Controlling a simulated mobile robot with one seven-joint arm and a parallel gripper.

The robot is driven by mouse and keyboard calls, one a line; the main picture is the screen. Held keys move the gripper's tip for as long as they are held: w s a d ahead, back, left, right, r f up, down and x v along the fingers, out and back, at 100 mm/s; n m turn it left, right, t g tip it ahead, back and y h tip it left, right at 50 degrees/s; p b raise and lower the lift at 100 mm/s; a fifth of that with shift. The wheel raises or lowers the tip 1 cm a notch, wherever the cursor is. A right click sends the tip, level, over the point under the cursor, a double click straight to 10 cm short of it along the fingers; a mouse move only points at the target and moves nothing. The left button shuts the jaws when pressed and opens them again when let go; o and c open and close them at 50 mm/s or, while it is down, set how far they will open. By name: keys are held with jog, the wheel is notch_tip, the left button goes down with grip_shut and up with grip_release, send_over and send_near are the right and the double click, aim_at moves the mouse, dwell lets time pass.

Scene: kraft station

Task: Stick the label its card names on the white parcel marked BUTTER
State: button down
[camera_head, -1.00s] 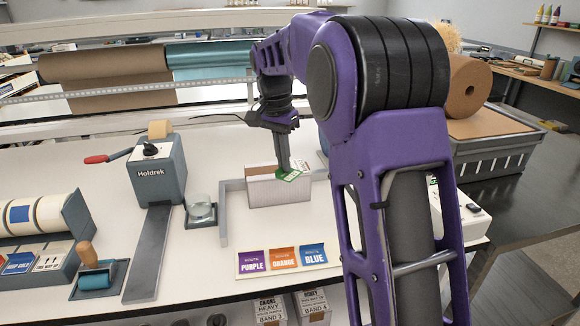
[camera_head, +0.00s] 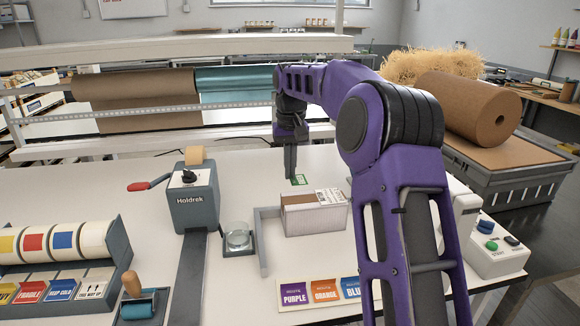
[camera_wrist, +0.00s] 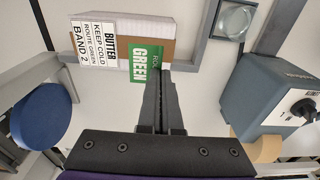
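The parcel (camera_head: 315,220) has white sides and a brown top, with a printed card (camera_head: 331,197) at its right end. In the wrist view, the card (camera_wrist: 97,44) reads BUTTER, KEEP COLD, ROUTE GREEN, BAND 2. My gripper (camera_head: 290,174) points down and appears behind the parcel in the head view. Its fingers (camera_wrist: 159,85) look shut on a green label (camera_wrist: 147,62) reading GREEN, which also shows at the fingertips in the head view (camera_head: 299,180). In the wrist view the label overlaps the parcel's edge; its exact height above it cannot be told.
A grey angled fence (camera_head: 262,243) borders the parcel's left and back. Left stand a glass dish (camera_head: 238,240), the Holdrek dispenser (camera_head: 193,205) and label rolls (camera_head: 62,240). Purple, orange and blue labels (camera_head: 324,291) lie in front. A white machine with buttons (camera_head: 497,253) stands right.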

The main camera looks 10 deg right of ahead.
aim_at(290, 199)
jog(key=shift+f+b, duration=1)
jog(key=shift+f, duration=1.6)
jog(key=shift+f, duration=0.4)
jog(key=c, duration=1)
grip_release()
jog(key=shift+r, duration=0.15)
jog(key=shift+r+p, duration=1.15)
jog(key=shift+r, duration=1)
